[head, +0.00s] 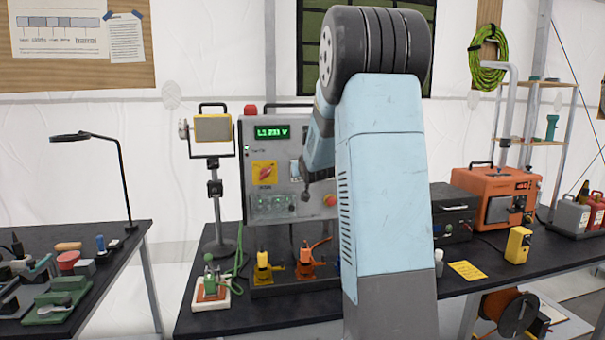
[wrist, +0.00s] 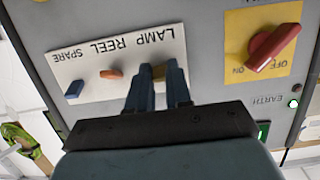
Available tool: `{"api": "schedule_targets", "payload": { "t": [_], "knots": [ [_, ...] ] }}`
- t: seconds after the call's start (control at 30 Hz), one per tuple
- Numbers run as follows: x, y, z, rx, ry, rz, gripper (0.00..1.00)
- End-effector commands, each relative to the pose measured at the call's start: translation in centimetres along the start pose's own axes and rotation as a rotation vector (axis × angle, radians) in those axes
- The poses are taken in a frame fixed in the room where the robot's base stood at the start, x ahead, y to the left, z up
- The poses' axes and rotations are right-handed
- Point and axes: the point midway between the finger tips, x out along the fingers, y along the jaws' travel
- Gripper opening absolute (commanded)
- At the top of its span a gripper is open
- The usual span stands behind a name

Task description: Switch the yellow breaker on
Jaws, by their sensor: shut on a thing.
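The grey power panel (head: 257,210) stands upright on the dark bench. The wrist view sees it upside down, with a white breaker strip (wrist: 75,82) marked SPARE, REEL and LAMP. The yellow breaker (wrist: 176,79) is at LAMP. My gripper (wrist: 160,78) is at this breaker, its two dark fingers closed on it and hiding most of it. How the breaker is tilted cannot be told. An orange breaker (wrist: 111,74) at REEL and a blue breaker (wrist: 74,89) at SPARE are beside it. In the head view my gripper (head: 305,194) is in front of the panel's right part.
A red rotary switch (wrist: 274,46) on a yellow plate is close to my gripper. The panel display (head: 272,132) is lit green. Yellow (head: 262,268) and orange (head: 307,262) plugs stand below the panel. A lamp on a stand (head: 213,128) is left of it.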

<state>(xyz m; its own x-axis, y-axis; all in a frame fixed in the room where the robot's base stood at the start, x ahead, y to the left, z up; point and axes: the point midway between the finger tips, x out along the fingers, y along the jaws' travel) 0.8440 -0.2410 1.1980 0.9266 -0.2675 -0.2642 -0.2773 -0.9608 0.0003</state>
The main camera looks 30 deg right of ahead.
Motion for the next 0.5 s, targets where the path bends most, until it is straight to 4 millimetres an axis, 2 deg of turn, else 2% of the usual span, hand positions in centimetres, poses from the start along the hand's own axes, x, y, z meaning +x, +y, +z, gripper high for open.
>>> {"api": "schedule_targets", "payload": {
  "t": [0.5],
  "knots": [
    [0.03, 0.16, -0.61, 0.001, -0.113, 0.001, 0.00]
  ]
}}
